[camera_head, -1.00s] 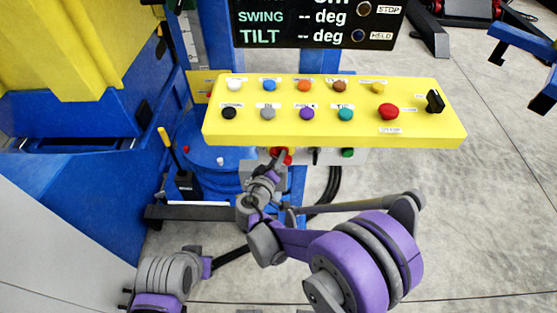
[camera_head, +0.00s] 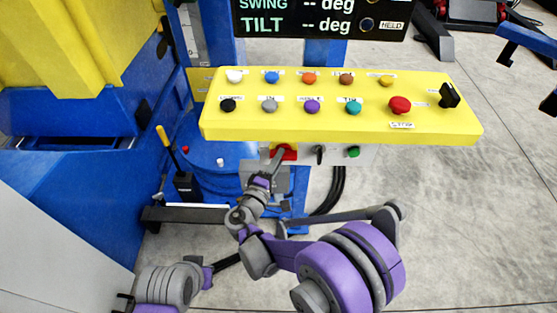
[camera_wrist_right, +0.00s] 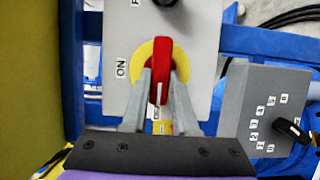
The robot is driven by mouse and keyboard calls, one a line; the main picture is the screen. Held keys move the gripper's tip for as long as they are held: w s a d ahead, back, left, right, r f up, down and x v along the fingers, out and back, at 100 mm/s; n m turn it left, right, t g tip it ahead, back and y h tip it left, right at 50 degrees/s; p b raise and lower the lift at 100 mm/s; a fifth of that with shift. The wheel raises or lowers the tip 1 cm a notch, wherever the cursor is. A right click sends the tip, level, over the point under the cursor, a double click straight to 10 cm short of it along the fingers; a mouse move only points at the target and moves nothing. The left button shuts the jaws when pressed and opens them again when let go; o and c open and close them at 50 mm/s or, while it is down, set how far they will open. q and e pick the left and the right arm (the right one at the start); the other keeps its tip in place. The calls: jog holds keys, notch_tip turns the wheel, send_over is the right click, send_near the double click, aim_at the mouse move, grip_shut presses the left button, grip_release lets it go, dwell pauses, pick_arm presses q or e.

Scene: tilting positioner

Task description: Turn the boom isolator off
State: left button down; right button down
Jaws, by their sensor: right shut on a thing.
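The boom isolator is a red handle on a yellow disc, on a grey box under the yellow control panel (camera_head: 225,122). In the right wrist view the red handle (camera_wrist_right: 163,62) lies up and down the picture, with the ON label to its left, so it does not point at ON. My right gripper (camera_wrist_right: 161,85) is shut on the handle, a finger on each side. In the head view the red handle (camera_head: 289,154) is partly hidden by my right gripper (camera_head: 279,157). My left gripper does not show.
Next to the isolator are a black knob (camera_head: 319,151) and a green button (camera_head: 353,151). Coloured buttons and a red mushroom button (camera_head: 399,104) sit on the panel above. A grey selector box (camera_wrist_right: 262,115) is close to my right gripper. A blue drum (camera_head: 215,170) stands left.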

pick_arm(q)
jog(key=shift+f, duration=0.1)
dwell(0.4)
pick_arm(e)
jog(key=c, duration=0.7)
grip_release()
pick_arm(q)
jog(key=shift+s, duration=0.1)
